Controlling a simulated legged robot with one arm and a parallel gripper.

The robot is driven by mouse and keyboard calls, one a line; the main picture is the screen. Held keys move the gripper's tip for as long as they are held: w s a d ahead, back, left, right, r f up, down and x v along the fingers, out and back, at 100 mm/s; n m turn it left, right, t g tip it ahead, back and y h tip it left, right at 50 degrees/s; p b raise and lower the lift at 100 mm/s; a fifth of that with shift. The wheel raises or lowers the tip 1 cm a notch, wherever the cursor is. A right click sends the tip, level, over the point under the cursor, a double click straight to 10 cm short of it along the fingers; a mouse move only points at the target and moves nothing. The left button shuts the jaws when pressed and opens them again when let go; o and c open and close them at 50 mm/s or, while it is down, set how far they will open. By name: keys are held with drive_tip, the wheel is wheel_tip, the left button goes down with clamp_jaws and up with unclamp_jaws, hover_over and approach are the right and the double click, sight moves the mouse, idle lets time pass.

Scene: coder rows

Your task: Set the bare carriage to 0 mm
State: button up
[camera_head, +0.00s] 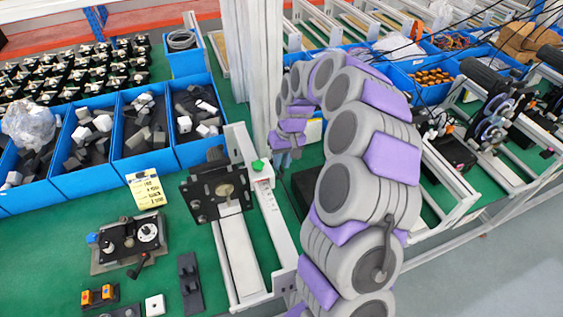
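A white rail (240,258) runs up the green bench left of my arm. A black square carriage plate (208,192) with a round pale hub stands at its far part. I cannot tell for sure that this is the bare carriage. No millimetre scale or 0 mark is readable. My grey and purple arm arches up from the bottom and bends down to the left. My gripper (284,143) is at its far end, small and partly hidden, right of the plate and apart from it. Its fingers are too unclear to read.
Blue bins (95,178) of grey and black parts stand behind left. A fixture (130,240) and yellow note (146,189) lie on the left bench. More rails with black machines (490,120) stand right. A white post (252,70) rises behind.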

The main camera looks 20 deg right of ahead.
drive_tip(key=shift+f, duration=0.3)
drive_tip(key=shift+c, duration=0.4)
clamp_jaws()
